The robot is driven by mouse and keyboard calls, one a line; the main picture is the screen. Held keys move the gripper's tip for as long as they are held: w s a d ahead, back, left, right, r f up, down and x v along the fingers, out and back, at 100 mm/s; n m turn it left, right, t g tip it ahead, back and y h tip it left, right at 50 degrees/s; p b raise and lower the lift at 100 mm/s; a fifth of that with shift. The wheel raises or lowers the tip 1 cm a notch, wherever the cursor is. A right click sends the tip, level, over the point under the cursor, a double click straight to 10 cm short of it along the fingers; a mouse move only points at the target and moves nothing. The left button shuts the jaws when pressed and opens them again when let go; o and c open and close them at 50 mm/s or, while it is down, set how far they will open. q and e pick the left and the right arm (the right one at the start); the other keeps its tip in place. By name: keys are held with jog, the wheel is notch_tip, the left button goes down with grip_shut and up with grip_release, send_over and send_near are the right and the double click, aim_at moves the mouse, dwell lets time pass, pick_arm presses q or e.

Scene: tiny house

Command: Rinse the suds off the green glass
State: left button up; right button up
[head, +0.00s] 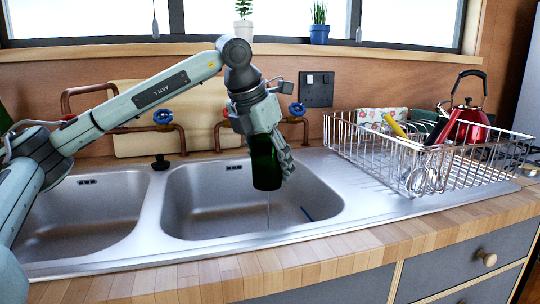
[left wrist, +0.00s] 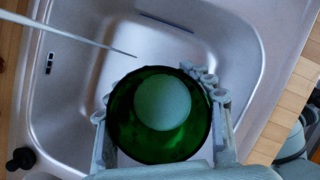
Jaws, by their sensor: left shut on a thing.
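My left gripper (head: 279,158) is shut on the green glass (head: 264,165) and holds it above the right sink basin (head: 190,200). In the left wrist view the glass (left wrist: 123,125) shows end-on as a dark green ring around a pale disc, between the fingers (left wrist: 162,115). I cannot tell whether the disc is suds or the glass's base. A thin stream of water (left wrist: 75,37) runs past the glass, apart from its rim in that view; a thin line (head: 268,210) also shows below the glass in the head view. My right gripper is not in view.
Copper taps with blue handles (head: 298,109) stand behind the basins. The left basin (head: 75,220) is empty. A wire dish rack (head: 440,165) with dishes stands on the right drainboard, near a red kettle (head: 470,125). A blue strip (head: 307,213) lies in the right basin.

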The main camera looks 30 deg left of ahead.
aim_at(266, 147)
pick_arm(q)
jog(key=shift+s+d+r+p, duration=0.15)
jog(key=shift+s+d+r, duration=0.1)
jog(key=shift+s+r, duration=0.35)
jog(key=shift+s+d+r+p, duration=0.15)
jog(key=shift+s+d+r, duration=0.1)
jog(key=shift+s+r, duration=0.35)
jog(key=shift+s+d+r+p, duration=0.15)
jog(key=shift+s+d+r, duration=0.1)
jog(key=shift+s+r, duration=0.3)
jog(key=shift+s+f, duration=0.1)
jog(key=shift+f, duration=0.05)
